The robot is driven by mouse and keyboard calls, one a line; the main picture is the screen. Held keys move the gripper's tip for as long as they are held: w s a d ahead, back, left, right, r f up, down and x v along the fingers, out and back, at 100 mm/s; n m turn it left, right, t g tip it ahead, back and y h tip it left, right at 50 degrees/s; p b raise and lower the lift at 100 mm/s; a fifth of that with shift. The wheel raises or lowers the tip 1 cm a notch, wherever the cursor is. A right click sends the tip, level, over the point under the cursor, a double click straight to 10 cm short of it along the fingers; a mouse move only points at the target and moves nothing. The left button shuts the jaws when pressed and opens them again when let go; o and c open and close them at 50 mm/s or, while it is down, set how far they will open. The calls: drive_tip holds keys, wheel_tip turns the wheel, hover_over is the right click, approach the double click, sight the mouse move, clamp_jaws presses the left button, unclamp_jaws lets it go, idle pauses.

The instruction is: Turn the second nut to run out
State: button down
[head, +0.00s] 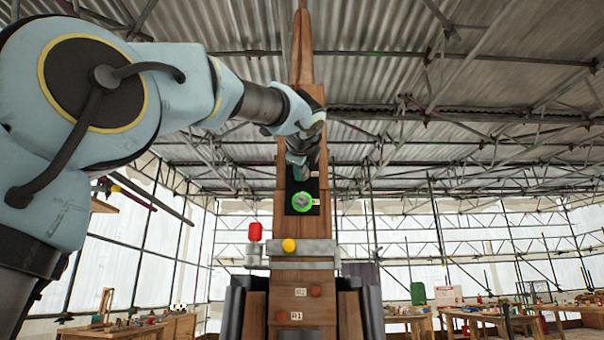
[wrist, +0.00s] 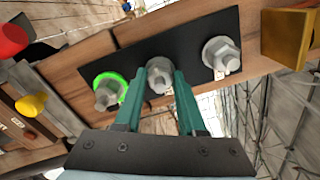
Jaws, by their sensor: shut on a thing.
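A black plate (wrist: 195,28) on the wooden spire carries three grey nuts in a row. In the wrist view the middle nut (wrist: 158,70) sits between the teal fingers of my gripper (wrist: 161,84), which is shut on it. The left nut (wrist: 107,95) has a bright green ring around it and stands free of the fingers. The right nut (wrist: 222,55) is also free, on a pale washer. In the head view my gripper (head: 300,176) reaches the plate just above the green-ringed nut (head: 302,202); the other two nuts are hidden behind my arm there.
The wooden spire (head: 303,238) rises in the middle. A grey ledge (head: 315,250) below the plate bears a yellow knob (head: 289,245), with a red cylinder (head: 255,231) to its left. A brass block (wrist: 287,38) is near the right nut. Workbenches (head: 480,318) stand far behind, right.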

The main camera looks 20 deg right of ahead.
drive_tip(key=shift+d+f+n+b, duration=0.1)
drive_tip(key=shift+n+b, duration=2)
drive_tip(key=shift+n, duration=6.6)
drive_tip(key=shift+f+n+b, duration=0.1)
drive_tip(key=shift+n+b, duration=1.95)
drive_tip(key=shift+n, duration=6.65)
drive_tip(key=c, duration=0.5)
unclamp_jaws()
drive_tip(key=shift+r, duration=0.1)
